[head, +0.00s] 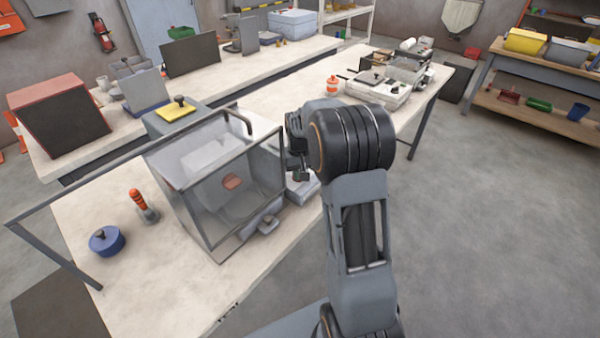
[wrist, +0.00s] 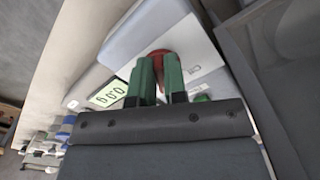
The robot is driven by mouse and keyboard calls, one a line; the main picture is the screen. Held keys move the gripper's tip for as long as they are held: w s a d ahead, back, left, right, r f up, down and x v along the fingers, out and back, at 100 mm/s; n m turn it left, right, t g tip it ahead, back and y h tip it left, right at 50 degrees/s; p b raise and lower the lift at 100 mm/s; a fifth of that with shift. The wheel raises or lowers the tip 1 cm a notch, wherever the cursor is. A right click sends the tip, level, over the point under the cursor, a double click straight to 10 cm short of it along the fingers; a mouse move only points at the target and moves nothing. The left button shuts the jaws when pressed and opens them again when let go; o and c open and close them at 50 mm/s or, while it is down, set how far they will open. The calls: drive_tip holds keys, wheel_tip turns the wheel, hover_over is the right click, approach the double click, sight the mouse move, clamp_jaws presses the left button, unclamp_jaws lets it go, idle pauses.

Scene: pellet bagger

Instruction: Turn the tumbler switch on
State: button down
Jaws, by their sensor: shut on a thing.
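The pellet bagger (head: 215,205) is a grey box with a clear front, on the near bench. A light grey unit (head: 303,189) stands against its right side. In the wrist view this unit (wrist: 202,63) bears a lit display (wrist: 108,92) and a red part (wrist: 158,53), which looks like the tumbler switch. My gripper (wrist: 158,62) has its green fingers close together around the red part and is shut on it. The fingers hide much of it, so its on or off position cannot be told. In the head view my gripper (head: 298,165) is beside the bagger's right side, partly hidden by my wrist.
A blue lidded pot (head: 106,241) and an orange-handled tool (head: 143,206) stand on the bench left of the bagger.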

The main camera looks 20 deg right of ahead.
drive_tip(key=c, duration=1.2)
unclamp_jaws()
drive_tip(key=shift+o, duration=0.2)
drive_tip(key=shift+r, duration=0.1)
wheel_tip(320, 180, up, 14)
drive_tip(key=shift+f, duration=0.2)
